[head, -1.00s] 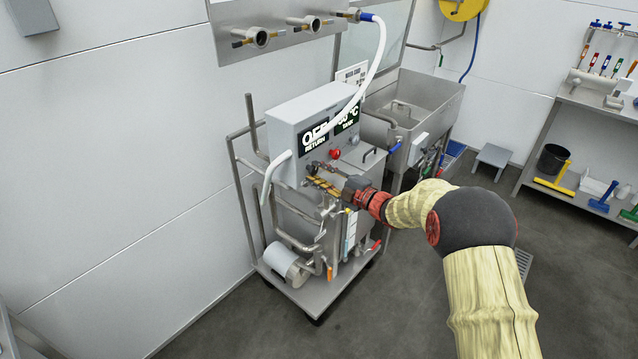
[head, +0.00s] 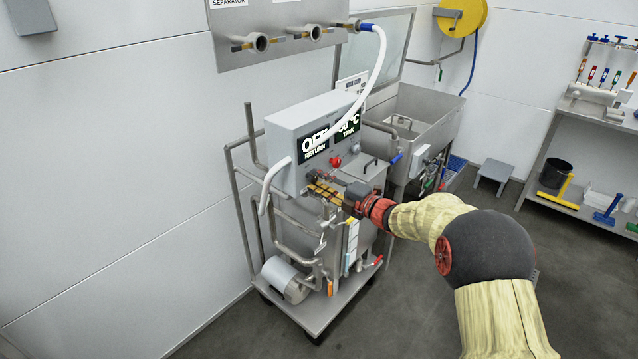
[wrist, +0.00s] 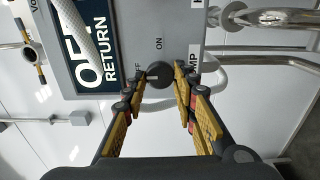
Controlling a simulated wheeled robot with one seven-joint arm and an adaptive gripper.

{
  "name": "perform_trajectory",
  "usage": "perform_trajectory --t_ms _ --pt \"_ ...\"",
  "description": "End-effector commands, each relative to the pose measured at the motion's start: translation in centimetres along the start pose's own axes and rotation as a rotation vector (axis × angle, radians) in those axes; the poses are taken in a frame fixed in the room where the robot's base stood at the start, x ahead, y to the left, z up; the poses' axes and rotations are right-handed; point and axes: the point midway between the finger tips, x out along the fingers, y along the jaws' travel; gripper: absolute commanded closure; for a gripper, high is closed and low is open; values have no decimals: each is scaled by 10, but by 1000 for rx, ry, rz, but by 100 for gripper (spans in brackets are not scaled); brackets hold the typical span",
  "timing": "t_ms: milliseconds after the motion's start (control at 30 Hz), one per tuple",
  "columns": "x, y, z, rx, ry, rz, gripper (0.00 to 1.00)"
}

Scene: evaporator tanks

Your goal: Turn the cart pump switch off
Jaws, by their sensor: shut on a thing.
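The cart (head: 325,310) stands by the left wall and carries a grey control box (head: 283,150). The box has a display (head: 313,145) reading OFF over RETURN, and a temperature display over TANK. The pump switch (wrist: 159,74) is a round black knob, seen in the wrist view between ON and OFF labels, with a PUMP label to its right. A pale mark on the knob seems to point toward OFF. My gripper (wrist: 158,82) is shut on the knob, one fingertip on each side.
A red button (head: 335,160) sits right of my gripper on the box. A white hose (head: 376,65) arches over the box. Pipes and valves lie below my fingers. A steel sink (head: 430,105) stands behind the cart. Open floor (head: 420,300) lies at right.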

Motion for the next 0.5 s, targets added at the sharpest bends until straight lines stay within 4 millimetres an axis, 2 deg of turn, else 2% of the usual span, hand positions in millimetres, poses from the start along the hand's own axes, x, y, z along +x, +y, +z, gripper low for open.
perform_trajectory --t_ms 133,167,433,500 --pt "0 -3 -1 2 2 -4 97" --pt "0 -3 -1 2 2 -4 71" --pt "0 -2 -1 2 1 -2 56" --pt "0 -1 0 2 1 -2 55"
